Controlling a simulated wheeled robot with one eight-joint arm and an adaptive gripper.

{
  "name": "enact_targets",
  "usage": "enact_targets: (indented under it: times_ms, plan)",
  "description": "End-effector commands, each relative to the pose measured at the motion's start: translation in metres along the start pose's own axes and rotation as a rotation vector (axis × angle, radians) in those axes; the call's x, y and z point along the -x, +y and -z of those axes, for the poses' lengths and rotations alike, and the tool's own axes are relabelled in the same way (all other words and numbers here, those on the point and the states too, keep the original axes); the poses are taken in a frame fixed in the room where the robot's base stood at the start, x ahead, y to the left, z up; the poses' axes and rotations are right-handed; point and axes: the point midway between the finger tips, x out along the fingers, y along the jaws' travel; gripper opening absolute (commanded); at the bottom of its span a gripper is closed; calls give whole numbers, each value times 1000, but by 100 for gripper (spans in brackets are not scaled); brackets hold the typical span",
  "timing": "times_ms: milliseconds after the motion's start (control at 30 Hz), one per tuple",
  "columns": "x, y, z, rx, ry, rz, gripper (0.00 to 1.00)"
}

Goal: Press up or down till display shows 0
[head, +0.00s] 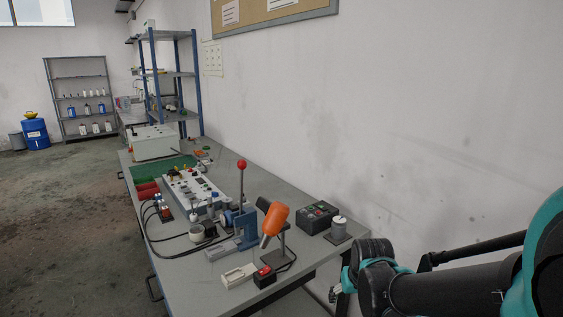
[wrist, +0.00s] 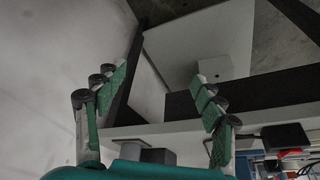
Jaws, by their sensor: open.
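A long grey control panel (head: 195,190) with buttons, knobs and a small dark window lies along the bench. A black box (head: 318,217) with coloured buttons sits near the bench's wall side. I cannot tell which holds the up and down buttons, and no digit is readable. My gripper is at the lower right in the head view, off the bench's near end, largely hidden by my arm. In the wrist view my gripper (wrist: 160,100) has its green-padded fingers wide apart, with nothing between them. It touches neither device.
The grey bench (head: 160,245) also carries a lever press with a red knob (head: 241,164), an orange-headed device (head: 274,220), a red-button box (head: 264,277) and a white-topped cylinder (head: 339,228). Cables lie at the left. The wall borders the right; floor is open at left.

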Motion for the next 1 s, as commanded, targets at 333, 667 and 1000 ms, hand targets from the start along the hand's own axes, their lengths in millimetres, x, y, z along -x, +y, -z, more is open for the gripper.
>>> enact_targets:
  times_ms: [333, 667, 1000]
  plan:
    - [0, 0, 0, -1, 0, 0, 22]
    - [0, 0, 0, -1, 0, 0, 0]
    - [0, 0, 0, -1, 0, 0, 0]
